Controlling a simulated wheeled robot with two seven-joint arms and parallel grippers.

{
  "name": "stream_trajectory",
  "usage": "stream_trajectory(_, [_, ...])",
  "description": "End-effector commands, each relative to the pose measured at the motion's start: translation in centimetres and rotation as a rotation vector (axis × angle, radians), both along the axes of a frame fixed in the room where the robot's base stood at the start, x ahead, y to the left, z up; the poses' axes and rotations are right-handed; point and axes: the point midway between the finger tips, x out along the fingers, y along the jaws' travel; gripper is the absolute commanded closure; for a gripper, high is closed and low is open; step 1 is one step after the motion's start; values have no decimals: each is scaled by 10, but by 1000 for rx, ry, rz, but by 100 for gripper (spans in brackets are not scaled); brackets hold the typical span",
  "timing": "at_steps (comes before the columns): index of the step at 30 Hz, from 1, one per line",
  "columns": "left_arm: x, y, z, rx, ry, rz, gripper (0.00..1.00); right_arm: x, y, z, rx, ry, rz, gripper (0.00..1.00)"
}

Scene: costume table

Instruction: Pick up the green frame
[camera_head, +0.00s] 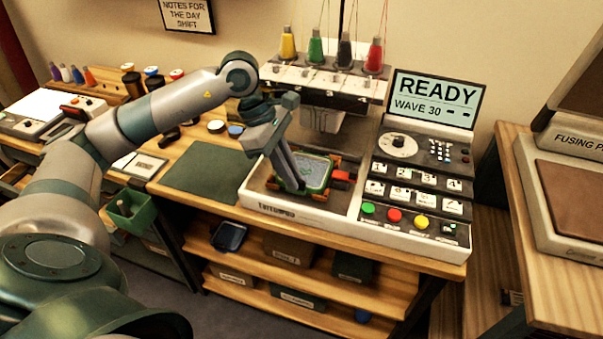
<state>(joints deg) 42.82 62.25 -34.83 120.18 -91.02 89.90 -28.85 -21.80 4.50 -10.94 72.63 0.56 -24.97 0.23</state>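The green frame (324,177) lies on the white bed of the embroidery machine, below the needle head. It looks like a rounded rectangle with grey-green cloth inside and orange-red parts at its corners. My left arm reaches in from the left, and my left gripper (291,182) points down at the frame's left side. Its fingertips overlap the frame's left edge in the picture. I cannot tell whether they touch or grip it. The gripper hides part of that edge. My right gripper is not in view.
The machine head (325,85) with several thread spools stands just behind the frame. A control panel (411,185) with buttons and a READY screen (435,99) is to the right. A dark green mat (210,170) lies clear to the left. A fusing press (575,205) stands far right.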

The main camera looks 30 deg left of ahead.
Motion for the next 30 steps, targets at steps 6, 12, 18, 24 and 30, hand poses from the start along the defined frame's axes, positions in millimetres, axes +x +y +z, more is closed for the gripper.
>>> stream_trajectory(6, [0, 0, 1, 0, -1, 0, 100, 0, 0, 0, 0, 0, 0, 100])
stream_trajectory(12, [1, 0, 9, 1, -3, 0, 100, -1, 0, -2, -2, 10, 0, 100])
stream_trajectory(18, [1, 0, 31, -1, -6, 0, 100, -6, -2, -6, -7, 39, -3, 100])
stream_trajectory(24, [-15, -23, 56, 0, -6, -7, 100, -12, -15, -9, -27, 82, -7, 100])
stream_trajectory(30, [-38, -55, 80, -1, -7, -6, 100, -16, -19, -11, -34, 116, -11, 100])
